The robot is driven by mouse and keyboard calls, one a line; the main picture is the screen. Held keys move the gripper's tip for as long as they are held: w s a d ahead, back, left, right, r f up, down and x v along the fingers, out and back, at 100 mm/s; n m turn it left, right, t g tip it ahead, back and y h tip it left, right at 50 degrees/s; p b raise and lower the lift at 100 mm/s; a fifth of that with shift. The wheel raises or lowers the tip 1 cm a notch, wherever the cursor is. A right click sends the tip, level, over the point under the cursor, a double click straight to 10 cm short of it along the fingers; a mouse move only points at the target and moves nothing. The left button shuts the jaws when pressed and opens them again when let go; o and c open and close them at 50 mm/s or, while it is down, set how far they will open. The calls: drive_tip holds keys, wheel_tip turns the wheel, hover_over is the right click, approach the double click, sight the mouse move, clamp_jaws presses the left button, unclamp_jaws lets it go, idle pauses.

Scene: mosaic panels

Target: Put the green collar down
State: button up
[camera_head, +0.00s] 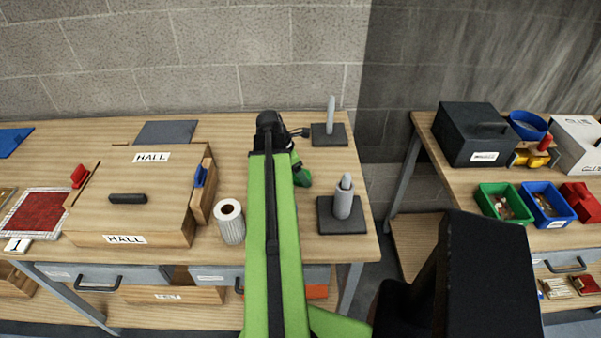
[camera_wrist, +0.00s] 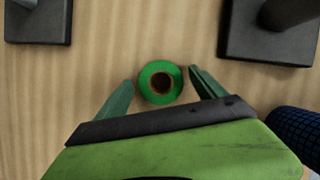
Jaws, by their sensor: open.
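The green collar (camera_wrist: 144,84) is a short ring with a dark hole, seen from above in the wrist view. It appears to stand flat on the bare wooden bench top (camera_wrist: 100,60). My gripper (camera_wrist: 161,78) is open around it, with one finger on each side and a visible gap between each finger and the collar. In the head view my gripper (camera_head: 301,172) is partly hidden by my green arm, over the right part of the bench. I cannot pick the collar out clearly there.
Two dark square bases with grey posts stand close by at right, one at the back (camera_head: 330,133) and one nearer (camera_head: 342,205). A white ribbed cylinder (camera_head: 231,224) and a wooden box marked HALL (camera_head: 140,200) stand to the left. A second bench (camera_head: 460,185) is at right.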

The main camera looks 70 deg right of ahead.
drive_tip(key=p+v, duration=1)
drive_tip(key=v, duration=0.1)
drive_tip(key=shift+r, duration=0.25)
drive_tip(key=shift+w+a, duration=0.1)
